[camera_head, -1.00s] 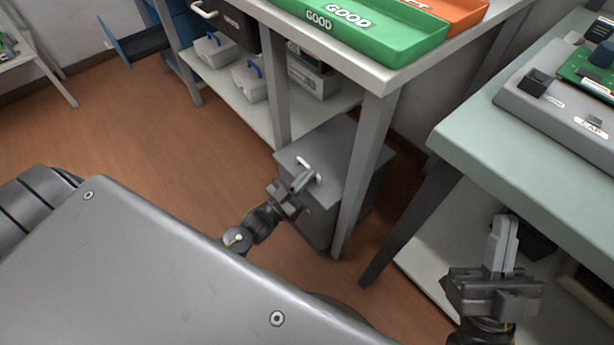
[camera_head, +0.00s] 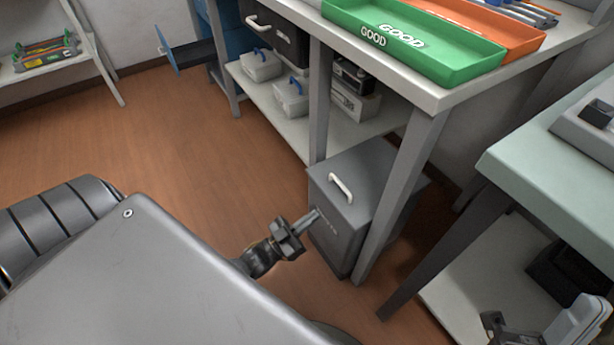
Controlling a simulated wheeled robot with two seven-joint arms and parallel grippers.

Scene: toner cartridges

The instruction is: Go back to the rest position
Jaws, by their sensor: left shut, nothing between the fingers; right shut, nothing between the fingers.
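My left gripper (camera_head: 306,221) shows in the head view in front of my grey body, above the brown floor. It is shut and empty, its fingers pointing right toward the grey cabinet under the table; I cannot tell whether they touch it. My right gripper (camera_head: 583,322) is at the bottom right corner, cut off by the picture edge. It is shut with nothing in it, beside the lower shelf of the pale green table.
A grey cabinet (camera_head: 346,213) with a white handle stands under the white table (camera_head: 440,97). A green GOOD tray (camera_head: 412,44) and an orange tray (camera_head: 490,22) lie on top. The pale green table (camera_head: 545,165) stands right. Open floor (camera_head: 170,140) lies left.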

